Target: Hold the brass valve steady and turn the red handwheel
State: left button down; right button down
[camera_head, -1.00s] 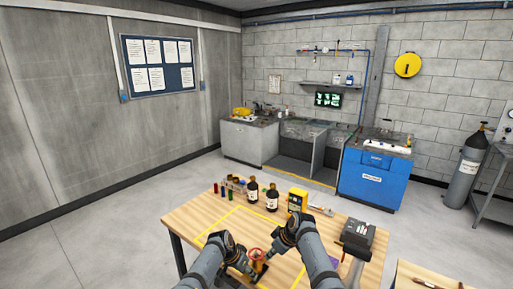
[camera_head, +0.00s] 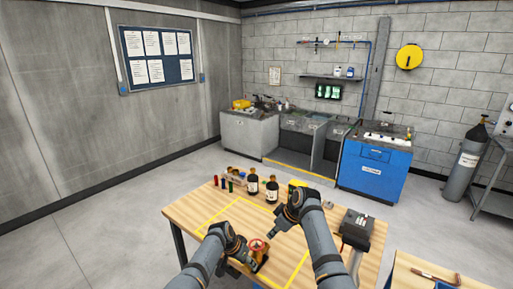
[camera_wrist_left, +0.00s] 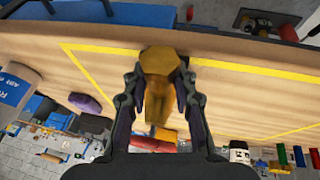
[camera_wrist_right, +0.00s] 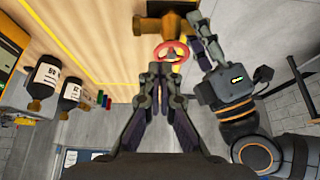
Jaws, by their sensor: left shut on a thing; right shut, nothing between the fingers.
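The brass valve (camera_wrist_left: 158,82) sits between the fingers of my left gripper (camera_wrist_left: 160,88), which is shut on its body. In the right wrist view the valve (camera_wrist_right: 160,24) shows at the top, with its red handwheel (camera_wrist_right: 170,52) facing the camera. In the head view the handwheel (camera_head: 258,246) is on top, beside my left gripper (camera_head: 250,262). My right gripper (camera_head: 272,236) is shut and empty, apart from the handwheel and behind it to the right. Its closed fingertips (camera_wrist_right: 160,74) show just below the wheel in the right wrist view. The left fingers partly hide the valve body.
Yellow tape (camera_head: 212,224) marks a rectangle on the wooden table. Brown bottles (camera_head: 272,188), small coloured vials (camera_head: 223,184) and a yellow device (camera_head: 297,185) stand along the back. A black device (camera_head: 356,228) sits at the right. The taped area's left part is clear.

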notch_tip(320, 180, down, 6)
jog(key=s+a, duration=0.1)
jog(key=s, duration=0.1)
jog(key=shift+s+a, duration=0.15)
jog(key=shift+a, duration=0.15)
dwell(0.6)
jog(key=shift+w+a, duration=0.25)
dwell(0.8)
pick_arm(q)
jog(key=shift+d, duration=0.1)
pick_arm(e)
jog(key=shift+w+d, duration=0.4)
jog(key=shift+w, duration=0.2)
jog(key=shift+d, duration=0.1)
notch_tip(320, 180, up, 6)
jog(key=shift+s+d, duration=0.25)
jog(key=shift+d, duration=0.05)
dwell(0.3)
